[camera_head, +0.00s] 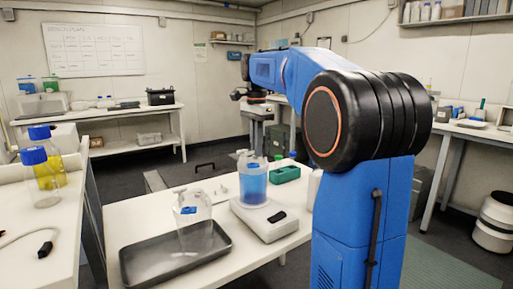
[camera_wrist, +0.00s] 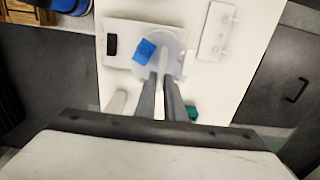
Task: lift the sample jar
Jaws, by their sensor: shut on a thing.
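The sample jar (camera_head: 252,184), clear with blue contents, stands upright on a white bench device (camera_head: 266,225) in the head view. In the wrist view, a pale round jar top (camera_wrist: 173,58) with a blue patch lies at the fingertips, over the white device (camera_wrist: 118,62). My gripper (camera_wrist: 163,78) has its two grey fingers close together, shut on the jar. The exact contact is small and blurred. I cannot tell whether the jar is clear of the device.
A dark tray (camera_head: 150,266) holding a clear vessel (camera_head: 195,228) lies at the near left of the table. A green rack (camera_head: 286,174) sits behind the jar. A flat white piece (camera_wrist: 216,32) lies beside the device. Bottles with blue caps (camera_head: 42,170) stand at far left.

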